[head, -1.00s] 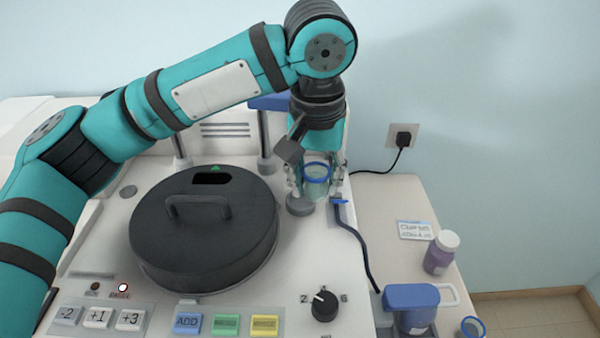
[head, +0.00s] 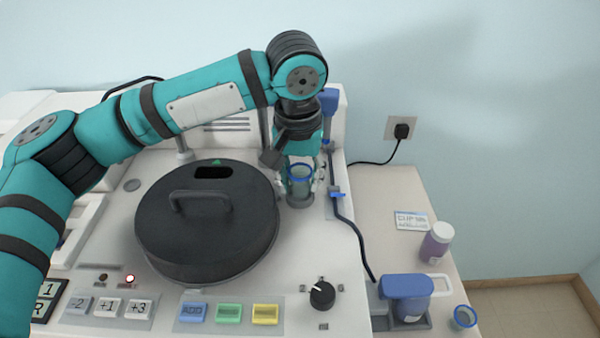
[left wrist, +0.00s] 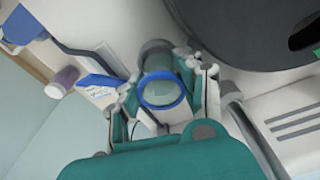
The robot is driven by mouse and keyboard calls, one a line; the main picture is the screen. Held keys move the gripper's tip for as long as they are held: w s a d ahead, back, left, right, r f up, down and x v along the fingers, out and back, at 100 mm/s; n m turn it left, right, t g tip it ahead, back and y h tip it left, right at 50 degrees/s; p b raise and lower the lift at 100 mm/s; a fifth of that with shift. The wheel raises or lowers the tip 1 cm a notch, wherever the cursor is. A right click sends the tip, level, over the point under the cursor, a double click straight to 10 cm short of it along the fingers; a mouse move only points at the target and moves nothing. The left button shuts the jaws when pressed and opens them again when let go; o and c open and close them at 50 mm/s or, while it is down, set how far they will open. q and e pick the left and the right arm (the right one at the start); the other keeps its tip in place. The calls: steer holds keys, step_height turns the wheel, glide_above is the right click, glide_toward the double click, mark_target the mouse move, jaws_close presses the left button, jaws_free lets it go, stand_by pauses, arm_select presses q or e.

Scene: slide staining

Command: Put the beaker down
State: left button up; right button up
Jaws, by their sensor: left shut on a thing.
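The clear beaker (head: 300,183) with a blue rim is upright between the fingers of my left gripper (head: 301,183), which is shut on it. It is right over a grey round stand (head: 299,202) on the white machine, behind and right of the black lid. In the left wrist view, the beaker (left wrist: 162,93) sits between the two finger pads, with the grey stand (left wrist: 155,46) beyond it. Whether its bottom touches the stand is not clear. My right gripper is not in view.
The black lid (head: 207,235) with its handle is close on the left. A blue clip and dark hose (head: 352,225) run just right of the stand. On the side table are a purple bottle (head: 437,243), a blue-topped container (head: 410,290) and a second blue-rimmed vessel (head: 464,317).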

mark_target(298, 178)
arm_select(q)
steer(key=shift+f, duration=0.15)
steer(key=o, duration=1)
step_height(298, 178, up, 13)
steer(key=s+b, duration=0.1)
steer(key=b, duration=0.1)
steer(key=shift+s+a+f, duration=0.15)
steer(key=shift+s+f, duration=0.05)
steer(key=shift+s, duration=0.05)
